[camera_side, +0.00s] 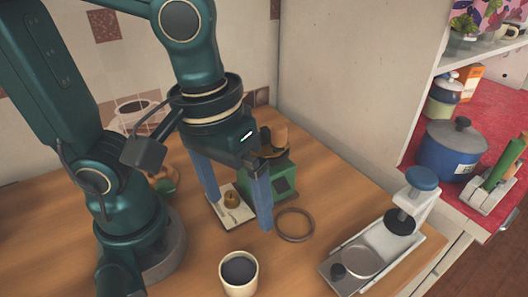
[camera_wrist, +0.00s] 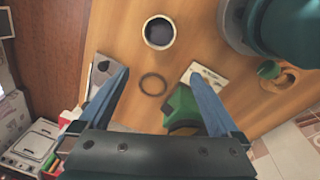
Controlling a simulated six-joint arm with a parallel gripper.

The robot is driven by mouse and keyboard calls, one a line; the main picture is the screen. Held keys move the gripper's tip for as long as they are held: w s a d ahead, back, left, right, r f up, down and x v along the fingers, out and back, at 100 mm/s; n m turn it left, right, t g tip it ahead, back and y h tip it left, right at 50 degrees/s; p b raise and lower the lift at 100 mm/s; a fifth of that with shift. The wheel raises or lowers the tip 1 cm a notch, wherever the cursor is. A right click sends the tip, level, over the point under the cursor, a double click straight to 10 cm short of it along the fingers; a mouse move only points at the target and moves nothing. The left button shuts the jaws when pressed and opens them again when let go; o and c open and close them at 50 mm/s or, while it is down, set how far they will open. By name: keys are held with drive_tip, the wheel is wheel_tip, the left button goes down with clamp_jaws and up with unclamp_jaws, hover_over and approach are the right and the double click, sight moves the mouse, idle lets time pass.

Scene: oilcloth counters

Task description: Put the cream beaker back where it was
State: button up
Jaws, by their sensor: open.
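The cream beaker (camera_side: 227,284) stands upright on the wooden counter at the front, with a dark interior. It also shows in the wrist view (camera_wrist: 146,39) at the top centre, beyond my fingertips. My gripper (camera_side: 238,213) is open and empty, its two blue fingers pointing down behind the beaker, apart from it.
A green device (camera_side: 285,183) stands behind my gripper. A white card (camera_side: 240,216) with a small brown object lies close to the fingers. A grey metal stand (camera_side: 345,285) with a blue knob is at right. The counter between beaker and stand is clear.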

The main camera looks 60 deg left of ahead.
drive_tip(key=w+a+r+m+t, duration=0.1)
drive_tip(key=a+m+t, duration=0.3)
drive_tip(key=a, duration=0.4)
drive_tip(key=shift+w+r+y, duration=0.2)
drive_tip(key=shift+w+y, duration=0.1)
drive_tip(key=shift+w, duration=0.4)
idle(0.3)
